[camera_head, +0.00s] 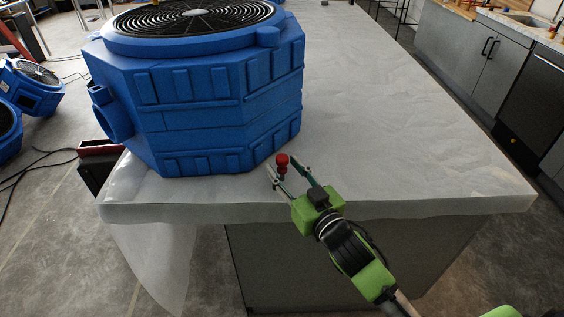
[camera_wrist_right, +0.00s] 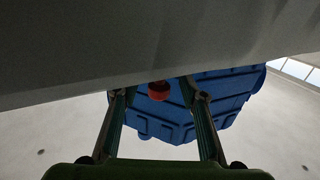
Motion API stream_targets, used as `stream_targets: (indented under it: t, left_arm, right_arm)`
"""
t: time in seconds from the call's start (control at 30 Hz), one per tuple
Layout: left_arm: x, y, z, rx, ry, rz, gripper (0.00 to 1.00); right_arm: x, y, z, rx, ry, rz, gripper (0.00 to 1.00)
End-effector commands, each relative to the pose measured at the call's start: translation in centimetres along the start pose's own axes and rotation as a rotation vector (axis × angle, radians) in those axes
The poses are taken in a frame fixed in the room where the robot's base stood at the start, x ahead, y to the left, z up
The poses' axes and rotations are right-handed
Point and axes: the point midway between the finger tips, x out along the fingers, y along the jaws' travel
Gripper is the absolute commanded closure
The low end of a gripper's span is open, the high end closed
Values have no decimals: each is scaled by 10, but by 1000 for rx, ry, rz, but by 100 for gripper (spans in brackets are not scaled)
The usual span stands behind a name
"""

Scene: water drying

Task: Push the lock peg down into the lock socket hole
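The lock peg (camera_head: 282,160) has a round red knob on top and stands near the front edge of the table, close to the blue machine. Its red knob also shows in the wrist view (camera_wrist_right: 158,91), between the fingers. My right gripper (camera_head: 288,171) is open, with its fingers spread on either side of the peg. In the wrist view a gap shows between the knob and each finger. The lock socket hole is not visible. My left gripper is not in view.
A large blue fan machine (camera_head: 200,110) stands on the pale covered table (camera_head: 410,130), just behind the peg. The table is clear to the right. A dark red box (camera_head: 100,149) is beside the table at left. Grey cabinets (camera_head: 465,50) stand at far right.

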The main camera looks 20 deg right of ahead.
Motion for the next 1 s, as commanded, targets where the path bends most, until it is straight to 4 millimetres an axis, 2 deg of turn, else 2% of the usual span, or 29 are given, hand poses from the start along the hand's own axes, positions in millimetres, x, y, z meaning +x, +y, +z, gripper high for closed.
stream_targets:
  t: [0.2,0.23,0.37,0.77,0.87,1.0]
  left_arm:
    - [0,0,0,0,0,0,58]
    - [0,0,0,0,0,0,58]
    - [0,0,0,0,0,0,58]
    - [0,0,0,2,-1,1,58]
    - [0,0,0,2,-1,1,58]
    - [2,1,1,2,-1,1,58]
  right_arm:
    - [1,0,0,0,0,0,61]
    - [1,0,0,0,0,0,64]
    - [1,0,0,0,0,0,97]
    - [1,0,-2,-1,1,0,97]
    - [1,0,-9,-2,3,-1,97]
    - [1,0,-27,-2,6,-1,97]
